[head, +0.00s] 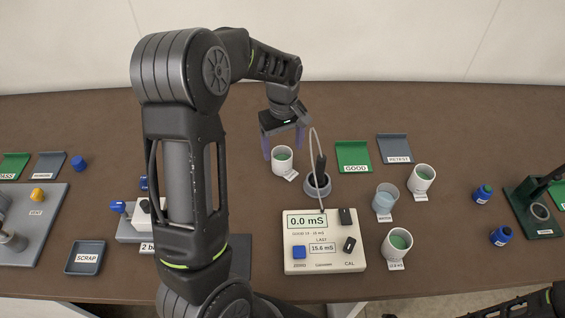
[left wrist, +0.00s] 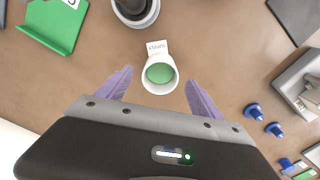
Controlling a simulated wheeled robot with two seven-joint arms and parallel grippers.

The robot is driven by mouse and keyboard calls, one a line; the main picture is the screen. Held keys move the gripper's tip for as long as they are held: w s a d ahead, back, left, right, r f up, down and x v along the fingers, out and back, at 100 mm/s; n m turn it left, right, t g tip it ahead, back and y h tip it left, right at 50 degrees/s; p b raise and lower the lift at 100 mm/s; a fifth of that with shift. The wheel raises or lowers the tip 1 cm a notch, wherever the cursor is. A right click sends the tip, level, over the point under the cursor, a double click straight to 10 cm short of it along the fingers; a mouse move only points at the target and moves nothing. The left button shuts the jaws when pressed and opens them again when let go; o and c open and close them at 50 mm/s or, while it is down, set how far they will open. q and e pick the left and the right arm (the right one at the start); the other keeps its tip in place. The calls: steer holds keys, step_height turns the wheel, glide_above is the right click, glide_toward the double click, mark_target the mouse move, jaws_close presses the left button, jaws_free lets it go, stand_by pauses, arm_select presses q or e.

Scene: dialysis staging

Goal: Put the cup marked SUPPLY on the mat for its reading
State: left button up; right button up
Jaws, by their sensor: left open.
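A white cup (head: 282,162) with green liquid stands on the table left of the probe holder. Its small tag lies beside it; in the left wrist view the tag (left wrist: 157,47) is upside down and looks like SUPPLY. My left gripper (head: 282,148) is open just above and behind this cup. In the left wrist view the cup (left wrist: 160,76) sits between and slightly beyond the spread fingers, with gaps on both sides. The green mat marked GOOD (head: 353,153) and the grey mat marked RETEST (head: 394,146) are empty. My right gripper is out of view.
The meter (head: 325,258) reads 0.0 mS, LAST 15.6 mS. A cabled probe stands in a grey holder (head: 317,186) close right of the cup. Other cups, including a clear WATER cup (head: 384,200), stand further right. My left arm hides part of the left table.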

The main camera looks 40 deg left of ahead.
mark_target(282, 153)
arm_select(q)
step_height(282, 153, down, 4)
steer(key=shift+a+r+p, duration=0.1)
steer(key=shift+r+p, duration=0.05)
steer(key=shift+p, duration=0.2)
steer(key=shift+c, duration=0.4)
jaws_close()
stand_by(0.6)
steer(key=shift+r, duration=0.3)
step_height(282, 153, up, 10)
steer(key=b, duration=0.1)
steer(key=shift+f+b, duration=0.25)
steer(key=shift+b, duration=0.1)
stand_by(0.5)
stand_by(1.0)
